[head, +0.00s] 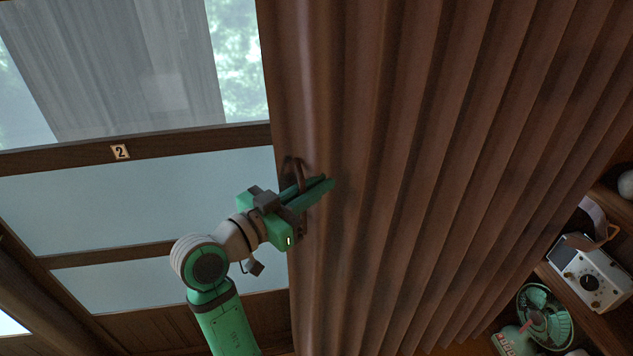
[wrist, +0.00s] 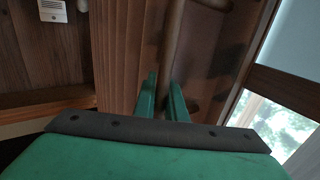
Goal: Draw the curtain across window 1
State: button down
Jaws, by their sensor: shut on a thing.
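A brown pleated curtain (head: 430,170) hangs across the middle and right of the head view. A dark curved handle (head: 292,166) sits near its left edge. My gripper (head: 318,187) is at this edge, its green fingers shut on the handle. In the wrist view, my fingers (wrist: 164,92) stand on either side of a brown upright bar (wrist: 172,35), which looks like the same handle. A pane marked with a "2" plate (head: 121,152) is left of the curtain. No plate for window 1 shows; whatever is behind the curtain is hidden.
At the lower right, a shelf holds a white radio-like box (head: 590,275), with a green fan (head: 544,316) nearby. Both are close to the curtain's right side. A small grey wall device (wrist: 53,10) shows in the wrist view. Bare panes lie left of the curtain.

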jog(key=shift+s+a, duration=0.1)
jog(key=shift+a, duration=0.4)
jog(key=c, duration=1.8)
grip_release()
jog(key=v, duration=1)
jog(key=shift+s+a, duration=0.25)
jog(key=shift+w, duration=0.1)
